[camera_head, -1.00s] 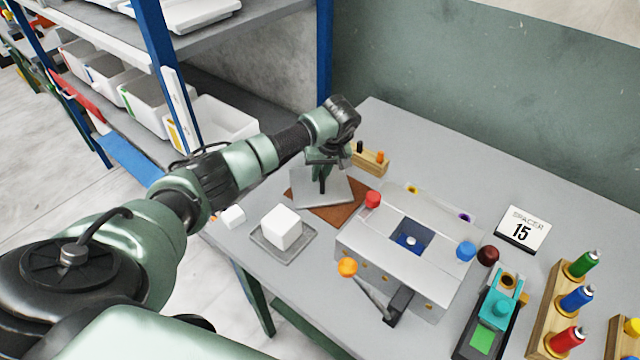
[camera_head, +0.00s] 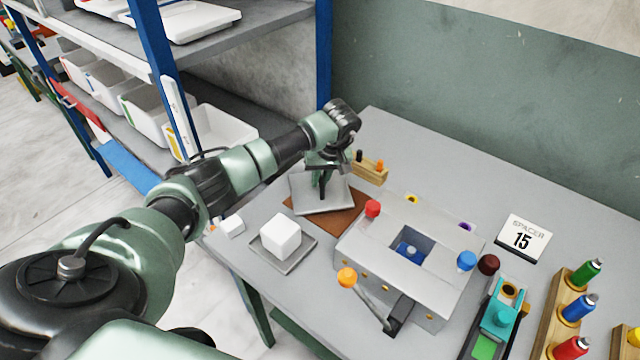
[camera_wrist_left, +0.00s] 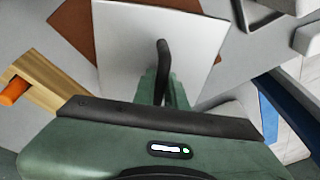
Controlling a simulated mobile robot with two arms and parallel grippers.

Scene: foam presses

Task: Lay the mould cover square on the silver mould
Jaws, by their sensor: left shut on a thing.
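The mould cover is a flat pale grey plate (camera_head: 305,197) with a dark upright handle. My left gripper (camera_head: 323,172) is shut on this handle, and the plate is over the brown mat (camera_head: 345,222). In the left wrist view the plate (camera_wrist_left: 125,45) spreads out beyond the fingers (camera_wrist_left: 162,88), with the dark handle between them. I cannot tell how far the plate is above the mat. The silver mould appears to be the silver block (camera_head: 370,245) right of the mat, with a square opening showing blue inside. My right gripper is out of view.
A white cube (camera_head: 280,235) sits on a grey tray (camera_head: 290,265) in front of the mat. A lever with an orange knob (camera_head: 347,278) stands before the silver block; red (camera_head: 372,208) and blue (camera_head: 467,260) knobs flank it. A wooden peg holder (camera_head: 370,172) is behind.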

